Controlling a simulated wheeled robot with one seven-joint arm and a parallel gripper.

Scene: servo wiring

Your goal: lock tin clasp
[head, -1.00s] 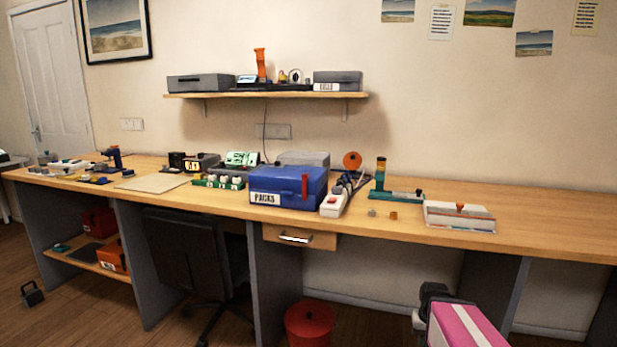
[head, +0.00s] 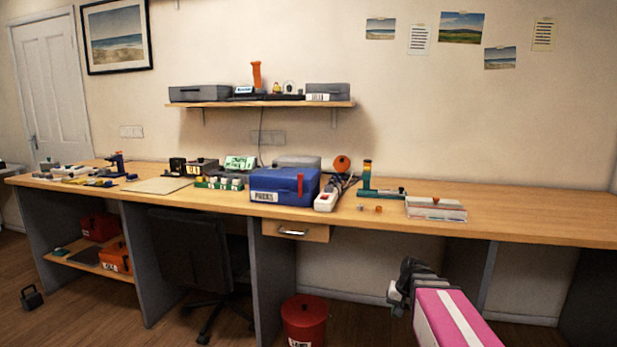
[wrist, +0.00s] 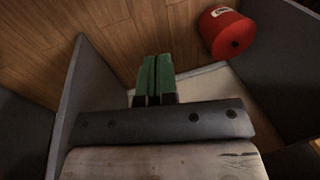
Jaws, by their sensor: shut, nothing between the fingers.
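The blue box labelled PACKS (head: 270,188) stands on the bench near the middle, with a red clasp strip (head: 300,184) on its front right; whether the clasp is locked is too small to tell. My gripper (head: 396,300) is in front of the bench, below the bench top and to the right of the box, well apart from it. In the wrist view my gripper (wrist: 154,78) shows two green fingers pressed together, with nothing between them, pointing over the floor.
A white power strip (head: 326,200) lies right of the box, and a teal stand (head: 378,192) and a white tray (head: 436,210) are further right. A drawer (head: 294,231) is under the bench top. A red bin (head: 304,318) and black chair (head: 185,255) stand below. The bench's right end is clear.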

